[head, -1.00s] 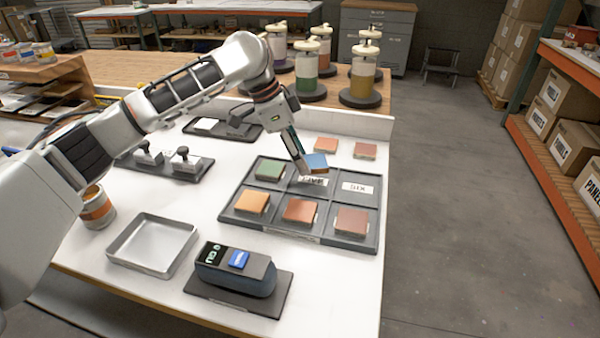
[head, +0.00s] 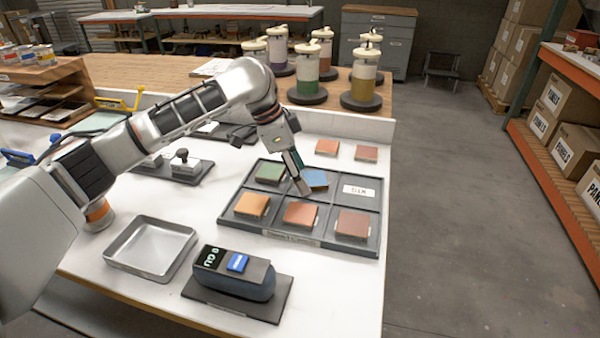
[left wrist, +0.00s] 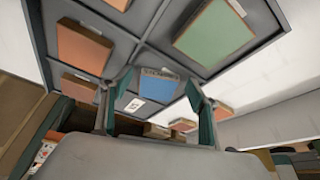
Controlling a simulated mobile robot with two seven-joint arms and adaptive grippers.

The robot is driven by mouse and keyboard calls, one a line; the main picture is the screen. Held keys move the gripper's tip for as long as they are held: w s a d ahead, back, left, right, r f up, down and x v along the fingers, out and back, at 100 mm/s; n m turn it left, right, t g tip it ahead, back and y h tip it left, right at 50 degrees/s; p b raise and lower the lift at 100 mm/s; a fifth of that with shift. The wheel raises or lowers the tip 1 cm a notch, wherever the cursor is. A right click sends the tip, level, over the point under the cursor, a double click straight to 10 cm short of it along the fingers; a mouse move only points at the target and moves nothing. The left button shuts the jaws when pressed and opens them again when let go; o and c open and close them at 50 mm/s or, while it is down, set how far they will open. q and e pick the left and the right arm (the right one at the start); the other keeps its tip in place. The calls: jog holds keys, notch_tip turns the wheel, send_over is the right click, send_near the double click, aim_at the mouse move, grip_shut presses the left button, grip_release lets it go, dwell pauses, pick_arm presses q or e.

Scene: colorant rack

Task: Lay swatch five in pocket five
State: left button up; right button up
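The blue swatch (head: 315,179) lies in the back middle pocket of the dark tray (head: 225,217), between the green swatch and the pocket labelled SIX. It looks nearly flat; its exact seating is partly hidden. My left gripper (head: 303,187) is low at its front left edge. In the left wrist view, my left gripper's fingers (left wrist: 160,85) stand apart, with the blue swatch (left wrist: 140,90) showing beyond and between them. Contact with the swatch cannot be made out. The pocket's own label is mostly covered. My right gripper is not in view.
Green (head: 270,173), orange (head: 251,204), red-orange (head: 300,214) and brown-red (head: 352,223) swatches fill other pockets. Two loose swatches (head: 327,147) (head: 366,153) lie behind the tray. A metal pan (head: 115,252) and a dark device (head: 235,272) stand in front.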

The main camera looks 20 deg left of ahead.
pick_arm(q)
jog(key=shift+r, duration=0.2)
jog(key=p+v, duration=0.3)
jog(key=v, duration=0.8)
jog(key=shift+s+a+r, duration=0.15)
jog(key=shift+a+r, duration=0.1)
jog(key=shift+r, duration=0.1)
